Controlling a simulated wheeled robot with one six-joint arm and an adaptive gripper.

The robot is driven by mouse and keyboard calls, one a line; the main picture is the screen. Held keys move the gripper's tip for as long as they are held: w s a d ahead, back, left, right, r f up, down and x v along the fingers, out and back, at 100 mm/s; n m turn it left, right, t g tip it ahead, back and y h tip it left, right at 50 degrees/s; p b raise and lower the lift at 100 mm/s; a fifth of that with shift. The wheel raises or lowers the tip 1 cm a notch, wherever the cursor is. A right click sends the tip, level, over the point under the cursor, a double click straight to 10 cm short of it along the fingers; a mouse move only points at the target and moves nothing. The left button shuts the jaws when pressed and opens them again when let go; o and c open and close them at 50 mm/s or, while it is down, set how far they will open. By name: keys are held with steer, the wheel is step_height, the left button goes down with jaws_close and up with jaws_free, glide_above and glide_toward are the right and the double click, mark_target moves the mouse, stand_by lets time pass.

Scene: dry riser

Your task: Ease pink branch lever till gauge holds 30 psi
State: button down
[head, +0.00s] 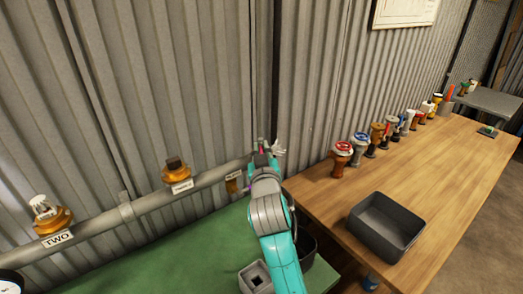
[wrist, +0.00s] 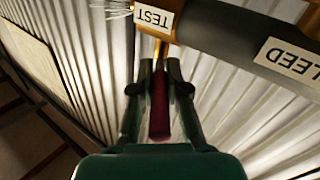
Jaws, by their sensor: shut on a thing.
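A pink lever, dark red in the wrist view (wrist: 159,108), hangs on a brass stem below the pipe (wrist: 222,30), beside a label reading TEST (wrist: 154,17). My gripper (wrist: 160,88) is shut on the lever, one finger on each side. In the head view my gripper (head: 263,158) is at the right end of the pipe, and only a small pink bit shows by it. A white-faced gauge (head: 10,283) is cut off at the lower left corner of the head view; its reading cannot be made out.
Brass fittings (head: 53,220) sit along the pipe (head: 105,220), one labelled TWO. A green bench (head: 160,255) lies below. A wooden table (head: 440,185) on the right holds a grey bin (head: 385,226) and a row of several coloured valves (head: 342,155). The corrugated wall is close behind the pipe.

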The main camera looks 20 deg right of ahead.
steer(key=shift+a, duration=0.1)
steer(key=m+h, duration=0.1)
steer(key=m+g+h, duration=0.1)
steer(key=h, duration=0.1)
steer(key=shift+w+a+m, duration=0.15)
steer(key=shift+a+m, duration=0.15)
steer(key=shift+a, duration=0.05)
steer(key=shift+h, duration=0.4)
steer(key=c, duration=1.2)
jaws_free()
steer(key=shift+o, duration=0.2)
steer(key=v, duration=1.2)
